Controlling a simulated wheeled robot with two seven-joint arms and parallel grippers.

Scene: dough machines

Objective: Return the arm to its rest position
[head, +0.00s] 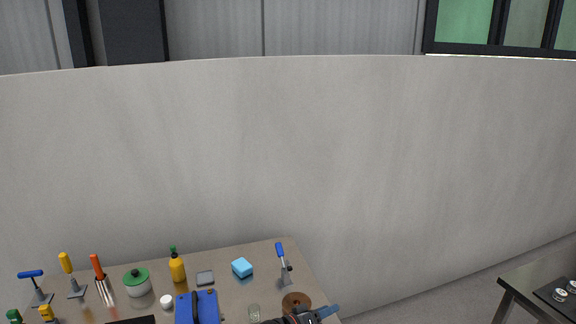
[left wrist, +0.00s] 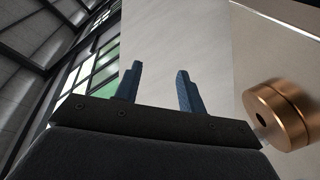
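My left gripper (head: 326,311) shows at the bottom edge of the head view, by the right part of the table (head: 227,290). In the left wrist view its two blue fingers (left wrist: 159,78) stand apart with nothing between them. A round copper-brown object (head: 296,301) is just beside the gripper in the head view. A copper-coloured stepped disc (left wrist: 278,115) is at the right of the wrist view, apart from the fingers. My right gripper is in neither view.
On the table are a blue-handled tool (head: 283,264), a light blue block (head: 242,267), a yellow bottle (head: 177,268), a green-lidded pot (head: 137,282) and a blue object (head: 198,308). A dark table (head: 533,279) stands at far right. A pale wall (head: 300,160) rises behind.

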